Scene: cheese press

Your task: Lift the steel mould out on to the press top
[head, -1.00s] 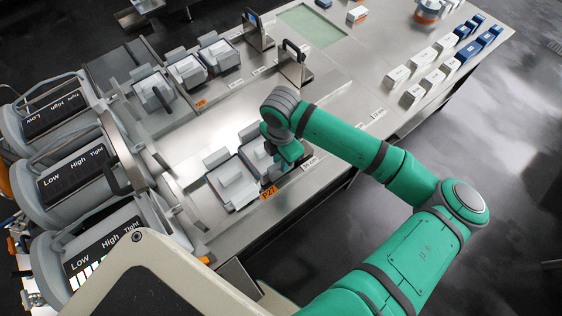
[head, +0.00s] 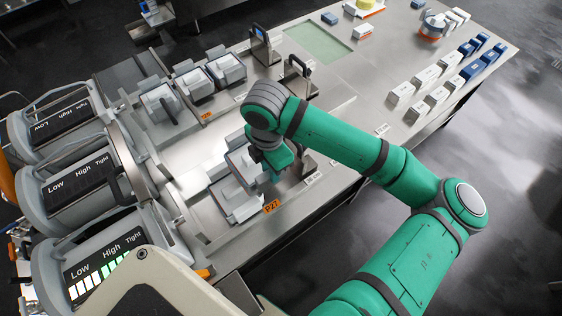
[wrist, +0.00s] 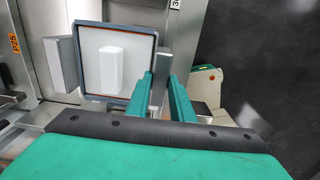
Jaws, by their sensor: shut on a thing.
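The steel mould (wrist: 93,80) is a square grey box with a dark rim and a white block on its top in the wrist view. A grey lug stands on each side. My gripper (wrist: 164,88) is shut on its right-hand lug with both green fingers. In the head view my gripper (head: 277,165) is over the front end of the press bench, and the held mould (head: 242,163) is partly hidden behind it. The mould looks raised beside a similar mould; the gap under it is hidden. The steel press top (head: 205,148) lies bare behind it.
A similar mould (head: 232,200) sits close beside, near the orange P27 tag (head: 271,207). Several more moulds (head: 195,82) stand farther back. Two upright steel brackets with dark handles (head: 297,75) stand on the bench. Press drums (head: 80,180) line the left side.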

